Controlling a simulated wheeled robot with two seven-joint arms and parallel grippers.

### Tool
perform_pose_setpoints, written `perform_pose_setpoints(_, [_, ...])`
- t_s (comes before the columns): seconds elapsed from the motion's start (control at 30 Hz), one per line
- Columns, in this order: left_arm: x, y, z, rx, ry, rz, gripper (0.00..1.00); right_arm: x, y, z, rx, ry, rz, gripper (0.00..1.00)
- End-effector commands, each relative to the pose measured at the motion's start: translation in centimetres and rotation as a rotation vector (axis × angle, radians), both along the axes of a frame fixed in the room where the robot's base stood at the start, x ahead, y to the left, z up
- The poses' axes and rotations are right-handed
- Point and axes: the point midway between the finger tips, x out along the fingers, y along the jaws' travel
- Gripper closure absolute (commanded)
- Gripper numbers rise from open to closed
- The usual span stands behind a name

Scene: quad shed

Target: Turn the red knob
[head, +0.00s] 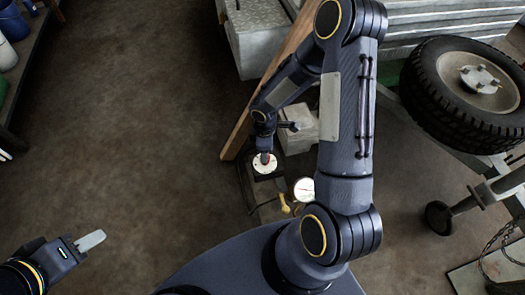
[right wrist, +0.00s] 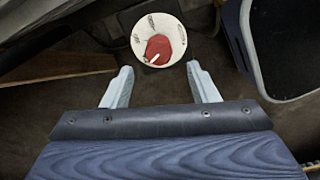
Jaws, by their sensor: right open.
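The red knob (right wrist: 158,48) sits in the middle of a round white dial plate (right wrist: 140,24) with dark markings. A white pointer line shows on the knob. My right gripper (right wrist: 160,70) is open, with its two pale fingers apart and the knob beyond and between their tips. I see no contact with the knob. In the head view the dial plate (head: 270,168) is at the centre, under the end of my right arm, and the knob is partly covered there. My left gripper (head: 90,241) is at lower left, away from the dial; its fingers overlap in a single pale shape.
A white gauge (head: 304,189) with a brass fitting (head: 285,203) is right of the dial. A grey box (head: 298,130) and a wooden plank (head: 236,135) are behind it. A large tyre (head: 440,85) is at right.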

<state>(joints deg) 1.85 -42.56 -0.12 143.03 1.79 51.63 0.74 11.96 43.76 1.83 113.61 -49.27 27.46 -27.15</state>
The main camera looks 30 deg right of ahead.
Motion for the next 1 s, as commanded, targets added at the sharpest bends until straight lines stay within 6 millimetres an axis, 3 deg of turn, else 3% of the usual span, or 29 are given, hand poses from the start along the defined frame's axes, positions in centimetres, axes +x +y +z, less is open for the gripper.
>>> perform_pose_setpoints(0.1, [0.0, 0.0, 0.8, 0.000, 0.000, 0.000, 0.64, 0.1, 0.1, 2.0, -0.002, -0.001, 0.000, 0.46])
perform_pose_setpoints(0.23, [0.0, 0.0, 1.0, 0.000, 0.000, 0.000, 0.64, 0.1, 0.2, 2.9, -0.002, 0.001, 0.003, 0.46])
perform_pose_setpoints(0.83, [0.0, 0.0, 1.0, 0.000, 0.000, 0.000, 0.64, 0.1, 0.2, 3.2, -0.002, 0.000, -0.003, 0.46])
perform_pose_setpoints(0.93, [0.0, 0.0, 1.0, 0.000, 0.000, 0.000, 0.64, 0.0, -0.3, 4.8, -0.005, -0.017, -0.052, 0.46])
perform_pose_setpoints(1.0, [0.0, 0.0, 1.0, 0.000, 0.000, 0.000, 0.64, -0.3, -0.8, 7.1, -0.005, -0.041, -0.125, 0.46])
